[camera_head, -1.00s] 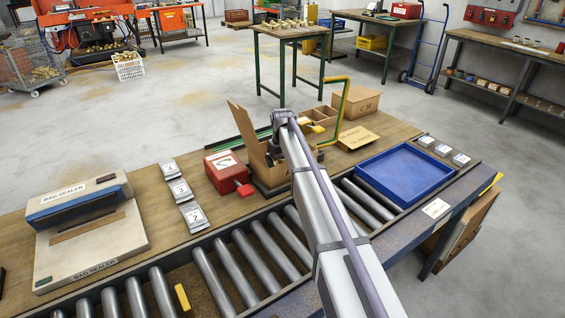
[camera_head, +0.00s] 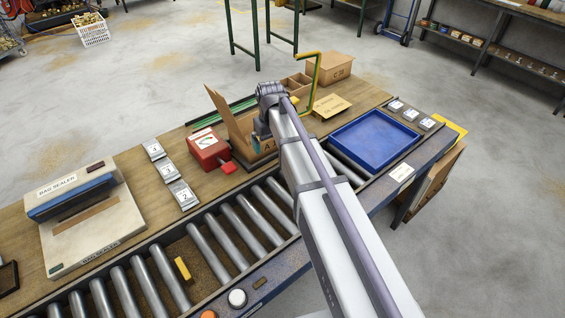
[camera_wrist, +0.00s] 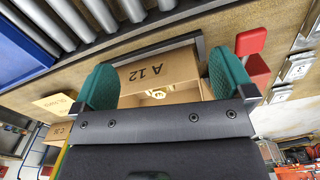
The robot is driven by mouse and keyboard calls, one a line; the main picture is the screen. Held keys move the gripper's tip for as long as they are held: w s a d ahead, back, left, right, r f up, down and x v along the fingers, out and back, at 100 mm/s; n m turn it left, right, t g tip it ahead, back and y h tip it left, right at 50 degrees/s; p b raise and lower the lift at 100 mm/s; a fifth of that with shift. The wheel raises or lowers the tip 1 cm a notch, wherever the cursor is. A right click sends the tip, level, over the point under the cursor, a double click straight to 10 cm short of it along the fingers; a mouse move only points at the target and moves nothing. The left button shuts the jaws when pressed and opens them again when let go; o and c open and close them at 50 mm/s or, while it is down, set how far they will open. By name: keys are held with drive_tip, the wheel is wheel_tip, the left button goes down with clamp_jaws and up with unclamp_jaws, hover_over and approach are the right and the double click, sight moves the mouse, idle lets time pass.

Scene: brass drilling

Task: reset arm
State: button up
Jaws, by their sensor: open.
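My gripper (camera_wrist: 164,85) is open, its two green fingers spread wide in the wrist view with nothing between them that it touches. Beyond the fingers is an open cardboard box (camera_wrist: 158,72) marked "A 12", with a small brass-coloured thing (camera_wrist: 158,93) inside it. In the head view my arm reaches from the lower right to the cardboard box (camera_head: 240,128).
A red device (camera_head: 208,148) stands left of the box, and a blue tray (camera_head: 408,148) lies to the right. The roller conveyor (camera_head: 215,235) runs along the front. A bag sealer (camera_head: 85,215) is at left. A green-yellow post (camera_head: 316,75) rises behind the box.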

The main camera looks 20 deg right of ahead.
drive_tip(key=s+m, duration=0.2)
drive_tip(key=s, duration=1.8)
drive_tip(key=shift+s, duration=0.35)
